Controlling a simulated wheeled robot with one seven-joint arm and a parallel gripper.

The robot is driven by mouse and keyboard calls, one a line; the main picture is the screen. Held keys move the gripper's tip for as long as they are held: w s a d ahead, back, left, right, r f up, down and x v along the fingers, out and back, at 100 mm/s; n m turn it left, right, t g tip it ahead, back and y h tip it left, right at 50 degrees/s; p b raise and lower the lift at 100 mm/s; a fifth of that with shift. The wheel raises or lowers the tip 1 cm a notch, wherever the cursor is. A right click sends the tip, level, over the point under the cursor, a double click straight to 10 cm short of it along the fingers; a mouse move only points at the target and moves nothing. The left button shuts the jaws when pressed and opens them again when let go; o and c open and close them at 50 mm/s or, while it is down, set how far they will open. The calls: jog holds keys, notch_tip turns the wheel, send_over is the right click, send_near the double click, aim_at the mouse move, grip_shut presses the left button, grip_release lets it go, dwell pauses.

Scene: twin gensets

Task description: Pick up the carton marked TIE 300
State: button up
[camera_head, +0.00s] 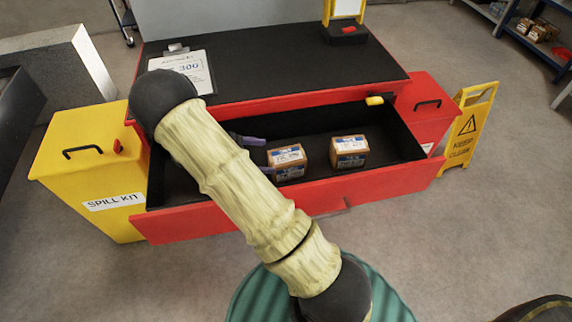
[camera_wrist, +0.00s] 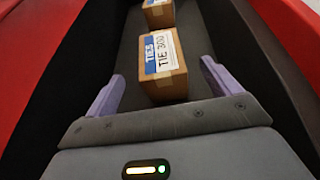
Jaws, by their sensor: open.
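The carton marked TIE 300 (camera_wrist: 160,62) is a brown box with a white and blue label. It lies in the open red drawer (camera_head: 250,212), and it is the left of two cartons in the head view (camera_head: 287,162). My gripper (camera_wrist: 162,72) is open, its two purple fingers on either side of the near part of this carton in the wrist view. A gap shows beside each finger. In the head view my gripper (camera_head: 259,156) is low in the drawer at the carton's left, partly hidden by my arm.
A second carton (camera_head: 348,151) sits to the right, also beyond the first in the wrist view (camera_wrist: 158,13). The drawer's dark walls close in on both sides. A clipboard (camera_head: 184,68) reading 300 lies on the bench top. A yellow spill kit bin (camera_head: 80,150) stands left.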

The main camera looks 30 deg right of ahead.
aim_at(281, 156)
jog(key=shift+x, duration=1.45)
jog(key=shift+f+b+x, duration=0.2)
jog(key=shift+b+x, duration=0.2)
jog(key=shift+x, duration=2.2)
jog(key=shift+a, duration=0.1)
jog(key=c, duration=1.2)
jog(key=shift+r, duration=0.15)
notch_tip(281, 156, up, 10)
jog(key=shift+f+p, duration=0.1)
jog(key=shift+p, duration=0.8)
